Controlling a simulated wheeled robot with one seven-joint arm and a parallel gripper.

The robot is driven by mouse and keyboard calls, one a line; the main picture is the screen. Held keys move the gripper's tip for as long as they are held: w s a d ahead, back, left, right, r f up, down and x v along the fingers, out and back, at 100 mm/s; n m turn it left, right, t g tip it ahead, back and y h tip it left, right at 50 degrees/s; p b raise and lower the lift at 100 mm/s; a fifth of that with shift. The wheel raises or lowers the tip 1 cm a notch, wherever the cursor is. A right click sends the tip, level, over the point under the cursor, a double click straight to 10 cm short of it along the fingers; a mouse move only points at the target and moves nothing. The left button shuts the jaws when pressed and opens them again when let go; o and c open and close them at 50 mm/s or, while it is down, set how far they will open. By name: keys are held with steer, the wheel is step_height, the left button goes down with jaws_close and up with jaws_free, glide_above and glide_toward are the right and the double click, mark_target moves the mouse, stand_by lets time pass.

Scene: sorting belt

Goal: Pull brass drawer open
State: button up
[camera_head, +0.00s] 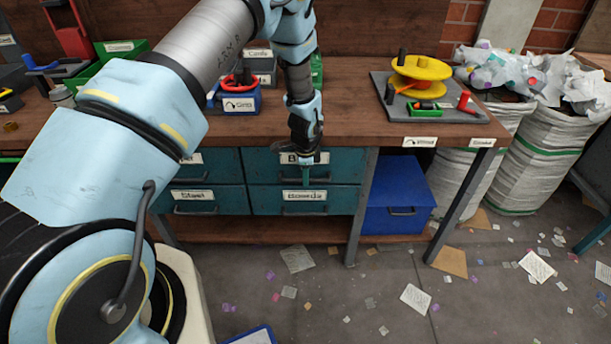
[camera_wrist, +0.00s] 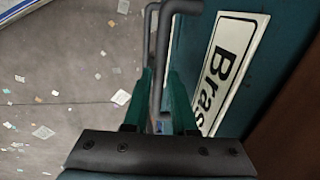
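The brass drawer (camera_head: 262,168) is a teal drawer front in the upper right of the bench's drawer block. Its white label is partly covered by my gripper in the head view; in the wrist view the label (camera_wrist: 228,65) reads "Bras" before it is cut off. The drawer looks flush with its neighbours. My gripper (camera_head: 305,170) points down at this drawer's front. In the wrist view, a grey bar handle (camera_wrist: 162,60) runs between my two green fingers (camera_wrist: 160,85). The fingers straddle the bar closely; whether they press on it is unclear.
The boards drawer (camera_head: 335,200) lies just below, and the steel drawer (camera_head: 185,203) to its left. A blue box (camera_head: 400,195) stands under the bench at right. The bench top (camera_head: 350,128) overhangs the drawers. Scraps litter the open floor (camera_head: 340,285) in front.

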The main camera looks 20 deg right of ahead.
jaws_close()
stand_by(1.0)
